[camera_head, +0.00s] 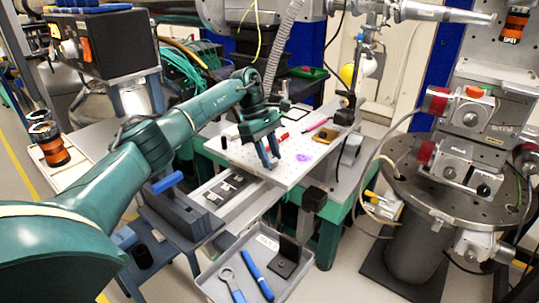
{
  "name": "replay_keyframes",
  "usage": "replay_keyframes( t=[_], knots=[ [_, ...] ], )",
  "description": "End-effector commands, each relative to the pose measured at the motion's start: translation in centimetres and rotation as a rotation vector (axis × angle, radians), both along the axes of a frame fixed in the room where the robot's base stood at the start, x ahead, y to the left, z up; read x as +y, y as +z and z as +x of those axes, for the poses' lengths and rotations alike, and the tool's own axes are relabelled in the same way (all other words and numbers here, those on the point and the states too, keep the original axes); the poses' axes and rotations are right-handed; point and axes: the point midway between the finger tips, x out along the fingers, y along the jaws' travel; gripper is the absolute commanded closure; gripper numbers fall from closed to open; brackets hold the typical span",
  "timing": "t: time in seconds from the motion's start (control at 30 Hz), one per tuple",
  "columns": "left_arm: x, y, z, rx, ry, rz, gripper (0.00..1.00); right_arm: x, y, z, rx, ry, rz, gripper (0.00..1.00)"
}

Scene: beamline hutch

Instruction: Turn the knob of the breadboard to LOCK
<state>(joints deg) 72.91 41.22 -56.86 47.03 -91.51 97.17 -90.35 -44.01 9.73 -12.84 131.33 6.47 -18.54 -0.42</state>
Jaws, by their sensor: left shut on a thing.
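The breadboard (282,178) is a pale perforated plate on a green-framed table in the middle of the head view. My left gripper (270,161) reaches down to it from the left, with its two blue fingers at the plate's front part. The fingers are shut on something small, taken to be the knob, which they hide. I cannot read the knob's position or a LOCK mark. My right gripper is not in view.
A red marker (280,138), a pink pen (316,124) and a purple patch (304,157) are on the breadboard. A grey tray (214,277) with a wrench, a blue tool and a black bracket is in front. A round metal stage (420,199) stands at right.

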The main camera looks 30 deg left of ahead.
Motion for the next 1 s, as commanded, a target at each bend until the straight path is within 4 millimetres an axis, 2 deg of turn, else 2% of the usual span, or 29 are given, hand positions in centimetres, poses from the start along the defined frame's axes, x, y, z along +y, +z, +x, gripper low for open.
replay_keyframes(
  t=[0.57,0.6,0.83,1.0],
  knots=[
    [-0.01,0.07,0.05,-0.002,-0.031,0.001,0.92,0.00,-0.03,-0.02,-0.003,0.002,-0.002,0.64],
    [-0.01,0.07,0.05,-0.003,-0.030,0.001,0.66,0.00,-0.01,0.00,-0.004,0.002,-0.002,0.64],
    [0.00,0.03,0.03,-0.001,-0.029,0.001,0.47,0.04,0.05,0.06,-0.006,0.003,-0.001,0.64],
    [0.01,0.01,0.02,-0.001,-0.028,0.001,0.47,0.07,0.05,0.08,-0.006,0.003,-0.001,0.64]
  ],
)
